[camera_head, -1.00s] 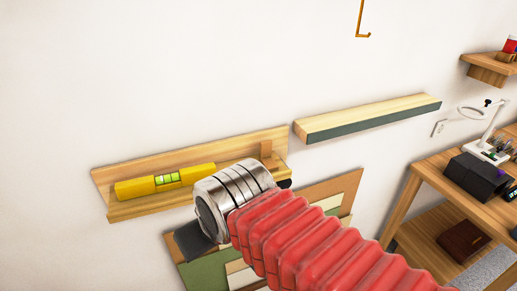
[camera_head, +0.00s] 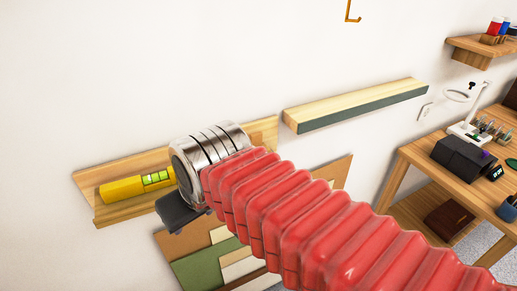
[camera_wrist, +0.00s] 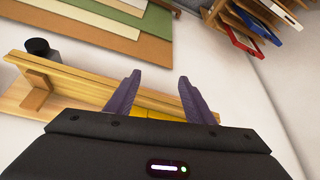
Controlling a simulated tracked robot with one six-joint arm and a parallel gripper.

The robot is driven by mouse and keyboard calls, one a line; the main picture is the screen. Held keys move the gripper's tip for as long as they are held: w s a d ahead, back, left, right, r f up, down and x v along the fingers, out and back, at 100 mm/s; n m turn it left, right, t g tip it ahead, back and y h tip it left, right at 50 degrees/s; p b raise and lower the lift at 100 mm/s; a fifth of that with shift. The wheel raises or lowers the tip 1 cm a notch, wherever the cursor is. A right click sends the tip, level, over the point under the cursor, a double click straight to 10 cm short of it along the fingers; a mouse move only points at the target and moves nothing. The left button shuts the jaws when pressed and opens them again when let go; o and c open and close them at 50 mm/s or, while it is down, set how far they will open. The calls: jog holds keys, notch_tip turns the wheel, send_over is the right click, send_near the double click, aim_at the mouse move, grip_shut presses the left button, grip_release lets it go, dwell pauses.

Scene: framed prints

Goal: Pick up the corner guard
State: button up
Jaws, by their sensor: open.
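My gripper (camera_wrist: 159,77) is open in the wrist view, with two dark purple fingers apart and nothing held between them. The yellow spirit level (camera_wrist: 158,114) lies on the wooden ledge (camera_wrist: 82,75), partly hidden behind the gripper body. I cannot clearly identify the corner guard. A small black object (camera_wrist: 42,47) sits beside the ledge at the left, and a small wooden piece (camera_wrist: 37,82) stands on the ledge; I cannot tell whether either is it. In the head view, my wrist covers the ledge's middle.
In the head view, a second wooden ledge (camera_head: 355,103) is on the wall to the right. Flat coloured boards (camera_head: 215,258) are below the first ledge. A workbench (camera_head: 440,170) with tools stands at the right. A hook (camera_head: 350,12) hangs above.

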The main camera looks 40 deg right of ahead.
jog(key=w+d+r+m, duration=0.2)
jog(key=w+d+r, duration=0.3)
jog(key=d+r, duration=0.55)
jog(key=m, duration=0.1)
send_near(256, 134)
notch_tip(256, 134, up, 4)
jog(key=shift+s+a+f+g+h, duration=0.2)
jog(key=shift+s+a+g+h, duration=0.1)
jog(key=shift+s+a+g, duration=0.1)
jog(key=x, duration=0.8)
jog(key=shift+w+f, duration=0.15)
jog(key=shift+f, duration=0.15)
jog(key=shift+x, duration=2.6)
jog(key=shift+d, duration=0.15)
